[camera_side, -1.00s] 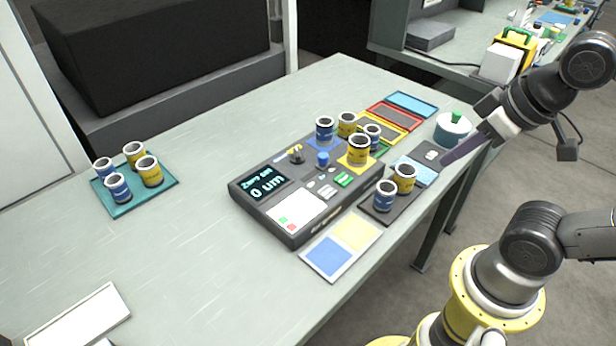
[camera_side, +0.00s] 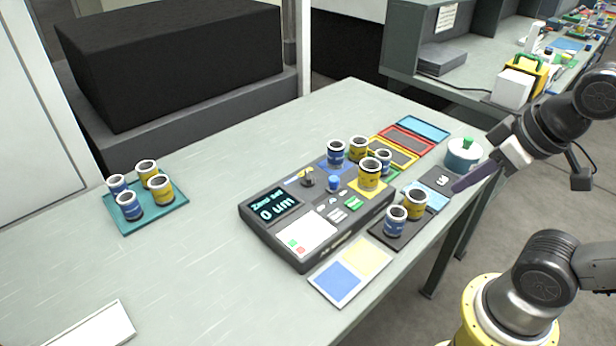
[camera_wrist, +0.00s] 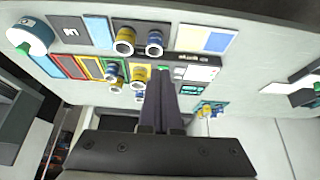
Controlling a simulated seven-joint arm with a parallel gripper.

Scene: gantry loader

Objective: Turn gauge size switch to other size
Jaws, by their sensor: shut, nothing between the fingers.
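The gauge (camera_side: 262,231) is a dark box on the table, its lit display (camera_side: 275,207) reading 0 um. A small dark knob with yellow marking (camera_side: 308,180), which looks like the size switch, stands beside the display. A blue round knob (camera_side: 333,183) is to its right. I cannot read the switch's setting. My gripper (camera_side: 456,189) is shut and empty, right of the gauge near the light blue pad, well apart from the switch. In the wrist view my shut fingers (camera_wrist: 160,80) overlap part of the gauge (camera_wrist: 198,74), and the switch cannot be made out.
Blue and yellow cans stand on and beside the gauge, with two on a dark tray (camera_side: 384,238). More cans stand on a teal tray (camera_side: 172,220) at left. A teal pot with green knob (camera_side: 464,153) is near my gripper. The table's left middle is clear.

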